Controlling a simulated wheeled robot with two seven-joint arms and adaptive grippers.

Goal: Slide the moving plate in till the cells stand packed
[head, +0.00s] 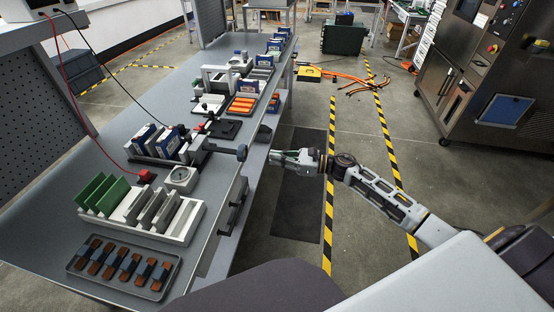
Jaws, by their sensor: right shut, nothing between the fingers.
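Blue-and-white cells (168,143) stand in a row in a dark fixture on the bench, at the centre left of the head view. They look slightly tilted, with some gaps between them. The grey moving plate (197,151) stands to the right of the cells. A rod runs right from it to a dark knob (242,152) near the bench edge. My right gripper (274,156) is shut and empty, just right of the knob and apart from it, beyond the bench edge. My left gripper is not in view.
A white rack (150,222) with green and grey plates and a dark tray (75,265) of brown-and-grey pieces stand nearer on the bench (215,190).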

